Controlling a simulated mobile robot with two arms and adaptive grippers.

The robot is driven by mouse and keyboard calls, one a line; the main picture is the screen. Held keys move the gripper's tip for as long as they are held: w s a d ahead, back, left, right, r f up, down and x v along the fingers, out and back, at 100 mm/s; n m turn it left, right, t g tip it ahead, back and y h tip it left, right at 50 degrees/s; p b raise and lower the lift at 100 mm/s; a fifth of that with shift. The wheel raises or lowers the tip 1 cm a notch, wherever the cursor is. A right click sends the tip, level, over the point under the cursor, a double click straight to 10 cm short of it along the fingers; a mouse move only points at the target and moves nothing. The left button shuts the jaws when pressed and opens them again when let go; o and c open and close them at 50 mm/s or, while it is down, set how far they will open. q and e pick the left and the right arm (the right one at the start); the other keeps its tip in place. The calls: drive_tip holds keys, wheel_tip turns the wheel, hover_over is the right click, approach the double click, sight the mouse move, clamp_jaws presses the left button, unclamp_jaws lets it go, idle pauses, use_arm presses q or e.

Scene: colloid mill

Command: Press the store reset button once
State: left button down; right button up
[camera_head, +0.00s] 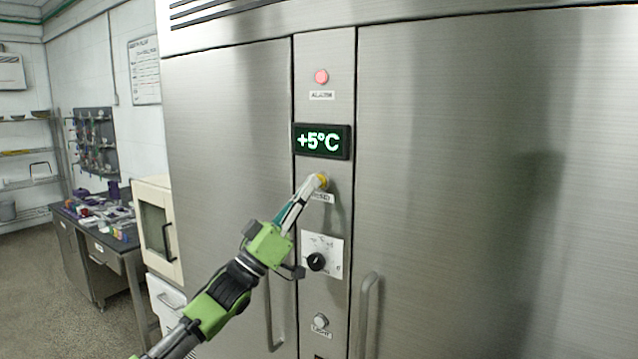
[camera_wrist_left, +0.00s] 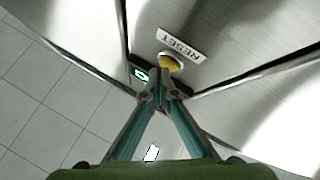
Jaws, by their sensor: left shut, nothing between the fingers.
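The yellow reset button (camera_head: 323,181) sits on the narrow steel panel between two cabinet doors, below the green +5°C display (camera_head: 322,141). Its label is partly hidden by my left gripper (camera_head: 317,184). In the left wrist view the yellow button (camera_wrist_left: 171,61) shows just beyond the fingertips, beside the RESET label (camera_wrist_left: 181,44). My left gripper (camera_wrist_left: 163,92) is shut and empty, with its tips at or very near the button; I cannot tell if they touch it. My right gripper is in neither view.
A black dial (camera_head: 317,261) and a pale light button (camera_head: 320,321) are below. Door handles (camera_head: 366,315) stick out low on the doors. A cluttered workbench (camera_head: 98,222) stands at the left.

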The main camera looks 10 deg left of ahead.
use_arm(q)
drive_tip(key=shift+w+d, duration=0.1)
drive_tip(key=shift+w, duration=0.3)
idle(0.7)
idle(0.3)
drive_tip(key=shift+s+a, duration=0.25)
drive_tip(key=shift+s, duration=0.55)
drive_tip(key=s, duration=0.1)
drive_tip(key=s+a, duration=0.1)
drive_tip(key=s, duration=0.1)
drive_tip(key=s+p, duration=0.1)
drive_tip(key=shift+s+a, duration=0.35)
